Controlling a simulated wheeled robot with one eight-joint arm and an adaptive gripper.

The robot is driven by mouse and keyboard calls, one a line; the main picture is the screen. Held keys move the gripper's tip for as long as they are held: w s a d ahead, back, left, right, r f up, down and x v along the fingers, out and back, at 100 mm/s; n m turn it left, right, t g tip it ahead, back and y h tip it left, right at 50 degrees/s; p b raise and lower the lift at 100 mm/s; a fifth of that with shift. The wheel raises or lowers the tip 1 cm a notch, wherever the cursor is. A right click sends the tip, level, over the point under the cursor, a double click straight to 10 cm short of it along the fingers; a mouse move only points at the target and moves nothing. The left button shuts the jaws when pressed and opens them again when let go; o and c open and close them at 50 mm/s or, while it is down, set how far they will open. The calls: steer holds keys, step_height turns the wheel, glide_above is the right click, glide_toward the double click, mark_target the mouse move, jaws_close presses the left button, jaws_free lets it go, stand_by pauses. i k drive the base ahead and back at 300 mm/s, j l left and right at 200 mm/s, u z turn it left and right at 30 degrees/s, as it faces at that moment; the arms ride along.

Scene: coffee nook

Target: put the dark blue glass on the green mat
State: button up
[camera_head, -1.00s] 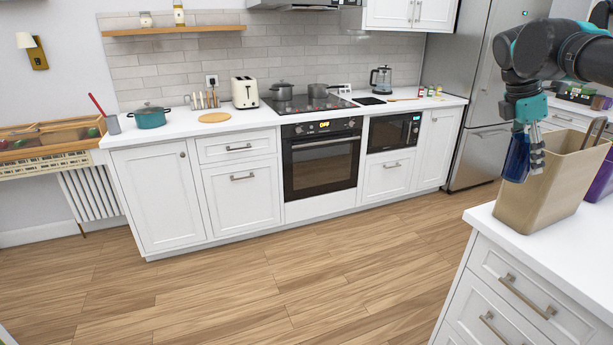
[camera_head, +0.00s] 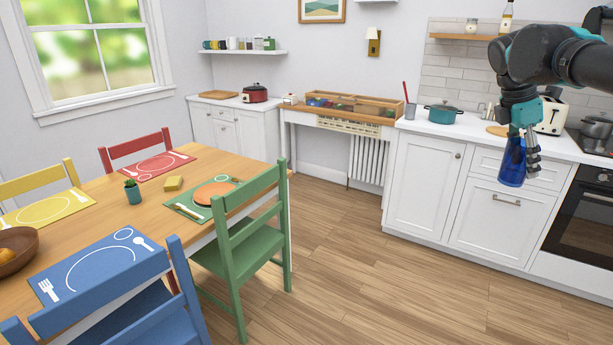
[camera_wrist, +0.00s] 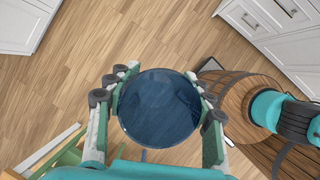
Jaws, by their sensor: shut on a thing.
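My gripper (camera_head: 526,134) is shut on the dark blue glass (camera_head: 511,164) and holds it in the air at the right of the head view, in front of the white cabinets. In the wrist view the glass (camera_wrist: 158,108) sits between the fingers, seen end-on as a dark blue disc. The green mat (camera_head: 188,207) lies on the wooden table (camera_head: 106,205), at the side by the green chair. An orange plate rests on the mat, with cutlery shapes beside it. My gripper is well to the right of the mat, over the floor.
The green chair (camera_head: 240,245) stands between the mat and the open floor (camera_head: 385,275). Red (camera_head: 157,165), yellow (camera_head: 45,211) and blue (camera_head: 95,265) mats, a small potted plant (camera_head: 132,192), a yellow block (camera_head: 173,183) and a brown bowl (camera_head: 14,250) are also on the table.

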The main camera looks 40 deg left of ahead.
mark_target(221, 178)
steer(key=i+j+u, duration=0.15)
steer(key=u, duration=0.3)
steer(key=i+j+u, duration=0.15)
steer(key=u, duration=0.3)
steer(key=i+u, duration=0.2)
steer(key=u, duration=0.25)
steer(key=i+u, duration=0.2)
steer(key=u, duration=0.25)
steer(key=i+l+u, duration=0.35)
steer(key=i, duration=0.15)
steer(key=i+l+u, duration=0.75)
steer(key=i+l, duration=0.3)
steer(key=l, duration=0.15)
steer(key=i+l, duration=0.2)
steer(key=l, duration=0.15)
steer(key=i+l, duration=0.15)
steer(key=l, duration=0.15)
